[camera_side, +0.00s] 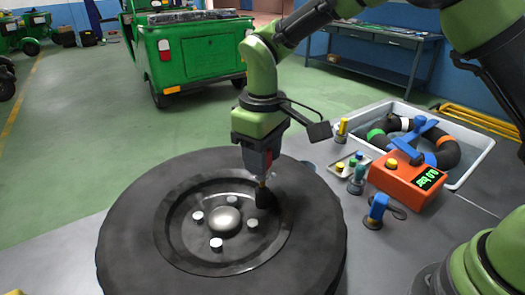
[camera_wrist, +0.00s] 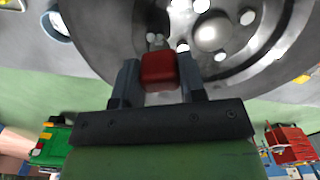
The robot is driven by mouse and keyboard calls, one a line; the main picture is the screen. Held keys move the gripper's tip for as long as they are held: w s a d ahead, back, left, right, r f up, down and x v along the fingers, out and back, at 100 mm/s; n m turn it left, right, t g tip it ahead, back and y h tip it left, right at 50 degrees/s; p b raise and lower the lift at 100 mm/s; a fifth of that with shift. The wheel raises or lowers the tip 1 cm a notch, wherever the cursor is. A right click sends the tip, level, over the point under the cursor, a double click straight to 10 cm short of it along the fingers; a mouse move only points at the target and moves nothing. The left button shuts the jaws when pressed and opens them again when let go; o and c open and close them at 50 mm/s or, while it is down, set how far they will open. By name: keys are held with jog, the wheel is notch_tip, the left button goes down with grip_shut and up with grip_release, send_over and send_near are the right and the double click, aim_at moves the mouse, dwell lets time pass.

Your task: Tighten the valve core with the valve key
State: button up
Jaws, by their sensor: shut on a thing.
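A large black wheel (camera_side: 125,225) lies flat on the grey table, with a silver hub and several bright nuts; it also fills the top of the wrist view (camera_wrist: 110,35). My gripper (camera_side: 266,172) points down over the right part of the rim. It is shut on a red block-shaped handle (camera_wrist: 158,72), which looks like the valve key. Small grey prongs show at the handle's far end in the wrist view. In the side view a dark stub (camera_side: 265,198), perhaps the valve stem, stands just below the gripper. Whether the key touches the valve core cannot be told.
At the right stand a small tray (camera_side: 343,174) with coloured caps, an orange gauge box (camera_side: 405,182) and a blue-topped tool (camera_side: 377,208). A grey basin (camera_side: 480,158) holds a black tube with blue clamps. A green rickshaw (camera_side: 195,55) stands on the floor behind.

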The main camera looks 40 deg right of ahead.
jog(key=shift+f, duration=1)
dwell(0.4)
jog(key=shift+m, duration=0.3)
jog(key=m, duration=1.7)
jog(key=shift+m, duration=0.3)
